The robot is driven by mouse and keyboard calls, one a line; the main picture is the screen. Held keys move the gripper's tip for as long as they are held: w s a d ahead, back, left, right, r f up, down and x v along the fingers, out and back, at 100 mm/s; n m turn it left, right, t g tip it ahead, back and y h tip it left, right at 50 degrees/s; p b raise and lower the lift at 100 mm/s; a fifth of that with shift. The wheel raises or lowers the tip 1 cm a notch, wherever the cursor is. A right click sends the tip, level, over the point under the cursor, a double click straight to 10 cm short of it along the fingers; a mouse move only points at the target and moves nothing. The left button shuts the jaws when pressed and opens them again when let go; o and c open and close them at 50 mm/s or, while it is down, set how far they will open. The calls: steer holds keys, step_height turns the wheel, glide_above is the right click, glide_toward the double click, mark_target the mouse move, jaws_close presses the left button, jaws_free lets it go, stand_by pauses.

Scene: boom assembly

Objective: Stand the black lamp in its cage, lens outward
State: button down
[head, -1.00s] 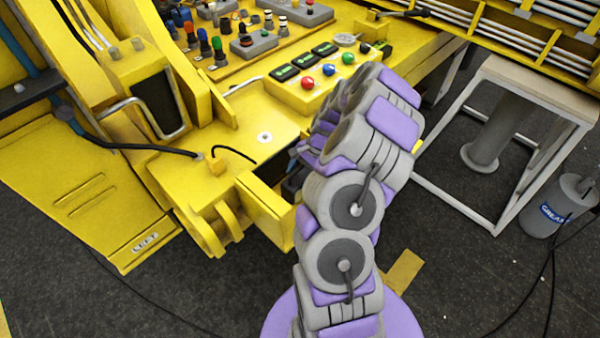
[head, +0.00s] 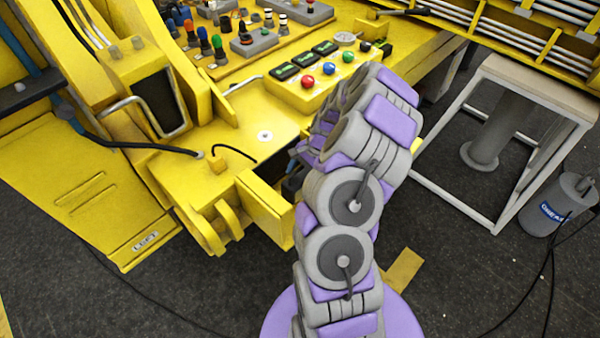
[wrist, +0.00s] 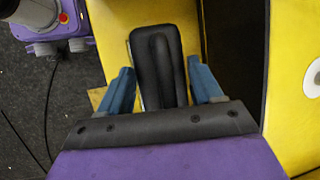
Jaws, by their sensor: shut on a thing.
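The black lamp (wrist: 158,68) is a dark, rounded block with a raised ridge, seen from close up in the wrist view. My gripper (wrist: 160,88) is shut on it, with one blue finger on either side. Yellow metal lies behind it, and I cannot see which way its lens faces. In the head view my own arm hides the lamp and most of my gripper, close to the open yellow box end (head: 265,208). A bent grey tube guard around a dark opening (head: 158,104) stands on the yellow machine at left; I cannot tell whether this is the cage.
A yellow button panel (head: 318,82) and a board of several coloured knobs lie beyond the arm. A white disc (head: 265,136) is on the yellow deck, with a black cable (head: 150,147) nearby. A white-framed table (head: 510,130) and a grey canister (head: 560,207) stand at right.

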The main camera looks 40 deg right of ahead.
steer(key=shift+f, duration=0.5)
stand_by(0.4)
steer(key=shift+c, duration=0.5)
jaws_free()
steer(key=p+v, duration=0.3)
steer(key=v, duration=1.4)
steer(key=shift+d, duration=0.2)
steer(key=shift+w, duration=0.1)
